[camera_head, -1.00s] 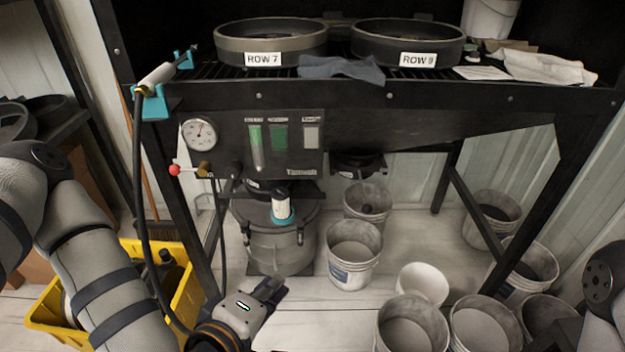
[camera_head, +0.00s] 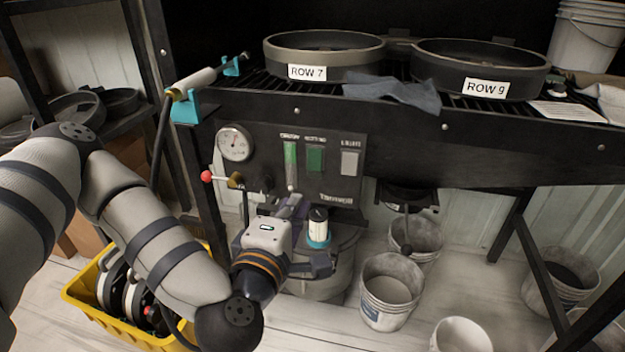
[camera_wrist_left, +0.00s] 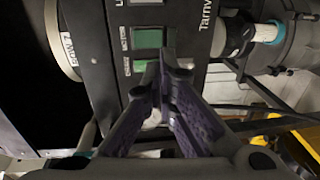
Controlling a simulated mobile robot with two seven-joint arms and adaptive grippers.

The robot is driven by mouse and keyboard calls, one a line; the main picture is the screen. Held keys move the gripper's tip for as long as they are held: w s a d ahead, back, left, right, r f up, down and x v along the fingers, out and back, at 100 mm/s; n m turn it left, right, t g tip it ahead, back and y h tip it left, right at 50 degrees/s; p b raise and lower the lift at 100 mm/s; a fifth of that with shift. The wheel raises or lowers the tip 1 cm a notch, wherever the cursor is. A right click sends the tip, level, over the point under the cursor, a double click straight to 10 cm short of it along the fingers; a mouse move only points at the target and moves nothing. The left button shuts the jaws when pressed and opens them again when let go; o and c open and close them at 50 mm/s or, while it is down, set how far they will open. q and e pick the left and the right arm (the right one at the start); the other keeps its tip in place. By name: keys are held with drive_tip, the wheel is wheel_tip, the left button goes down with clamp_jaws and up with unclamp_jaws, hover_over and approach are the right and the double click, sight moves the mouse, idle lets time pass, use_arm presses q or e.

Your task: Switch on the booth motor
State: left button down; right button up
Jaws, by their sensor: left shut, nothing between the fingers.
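The booth's dark control panel (camera_head: 333,180) carries a gauge, a narrow green indicator (camera_head: 291,162), a green rectangular switch (camera_head: 315,158) and a pale grey switch (camera_head: 349,163). Their small labels are too blurred to read surely in the head view. In the left wrist view the green switch (camera_wrist_left: 148,38) lies just beyond the fingertips, with another green patch (camera_wrist_left: 138,66) beside them. My left gripper (camera_head: 292,205) is shut and empty, in front of the panel's lower part; it shows also in the left wrist view (camera_wrist_left: 164,65). Contact with the panel cannot be told. My right gripper is out of view.
A red-knobbed valve (camera_head: 207,176) and round gauge (camera_head: 235,142) sit left of the switches. A canister with a white and teal cap (camera_head: 318,229) stands close to my gripper. Row pans (camera_head: 325,58) rest above; buckets (camera_head: 391,290) and a yellow crate (camera_head: 130,335) are below.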

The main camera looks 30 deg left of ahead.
sight(314, 170)
use_arm(q)
drive_tip(key=x, duration=1.1)
